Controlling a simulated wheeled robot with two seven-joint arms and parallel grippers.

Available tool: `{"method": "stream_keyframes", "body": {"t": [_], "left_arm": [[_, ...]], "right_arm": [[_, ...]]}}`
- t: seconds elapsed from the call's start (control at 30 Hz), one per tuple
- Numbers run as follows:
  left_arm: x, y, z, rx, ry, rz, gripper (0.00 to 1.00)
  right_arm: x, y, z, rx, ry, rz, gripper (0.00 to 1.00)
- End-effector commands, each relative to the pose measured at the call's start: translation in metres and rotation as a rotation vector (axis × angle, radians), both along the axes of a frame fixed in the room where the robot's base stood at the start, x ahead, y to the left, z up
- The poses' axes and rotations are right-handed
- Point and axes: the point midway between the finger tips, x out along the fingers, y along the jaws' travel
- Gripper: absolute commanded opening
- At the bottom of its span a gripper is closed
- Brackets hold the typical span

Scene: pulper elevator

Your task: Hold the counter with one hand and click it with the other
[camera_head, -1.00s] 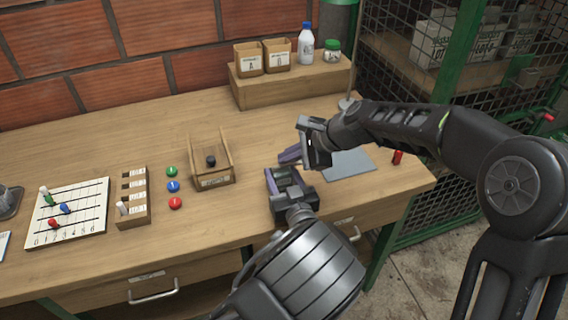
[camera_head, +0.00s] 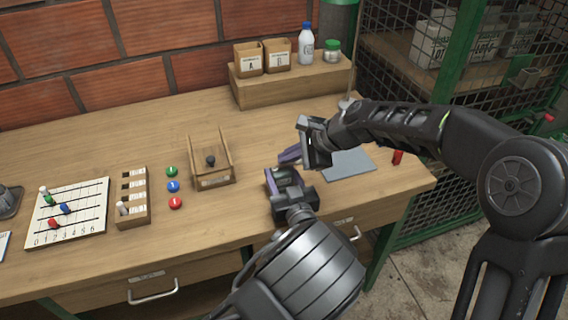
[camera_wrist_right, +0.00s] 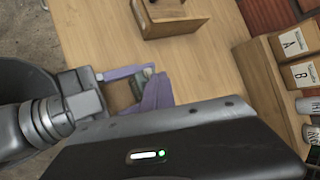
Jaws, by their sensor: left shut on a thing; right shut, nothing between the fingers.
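My left gripper (camera_head: 284,180) is in front of the grey mat, above the front right of the bench. It is shut on a small grey-green thing, probably the counter (camera_wrist_right: 147,77), which is mostly hidden by the purple fingers. In the right wrist view the left gripper (camera_wrist_right: 140,88) comes in from the left. My right gripper (camera_head: 291,155) is shut and empty, with its purple fingertips just behind the left gripper and close to it. I cannot tell whether the fingertips touch the counter.
A grey mat (camera_head: 347,164) lies beneath and right of the right gripper, with a red object (camera_head: 397,157) beside it. A wooden tray (camera_head: 212,181), coloured discs (camera_head: 173,186), a slotted block and a peg board (camera_head: 72,222) stand left. A raised shelf (camera_head: 295,86) holds boxes and bottles.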

Motion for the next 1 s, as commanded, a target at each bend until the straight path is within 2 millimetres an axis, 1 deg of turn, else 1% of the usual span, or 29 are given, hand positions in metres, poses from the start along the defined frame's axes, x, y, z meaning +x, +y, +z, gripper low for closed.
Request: {"method": "stream_keyframes", "body": {"t": [0.2,0.57,0.67,0.77,1.0], "left_arm": [[0.000,0.000,0.000,0.000,-0.001,0.000,0.04],[0.000,0.000,0.000,0.000,0.000,0.000,0.04],[0.000,0.000,0.000,0.000,0.000,0.000,0.04],[0.000,0.000,0.000,0.000,0.000,0.000,0.04],[0.000,0.000,0.000,0.000,0.000,0.000,0.04]], "right_arm": [[0.000,0.000,0.011,0.001,-0.002,-0.001,0.00],[0.000,0.000,0.013,0.001,-0.002,-0.001,0.00],[0.000,0.001,0.016,0.001,-0.003,0.001,0.00],[0.000,0.001,0.023,0.001,-0.005,0.001,0.00],[0.000,0.003,0.048,0.002,-0.006,0.000,0.00]]}}
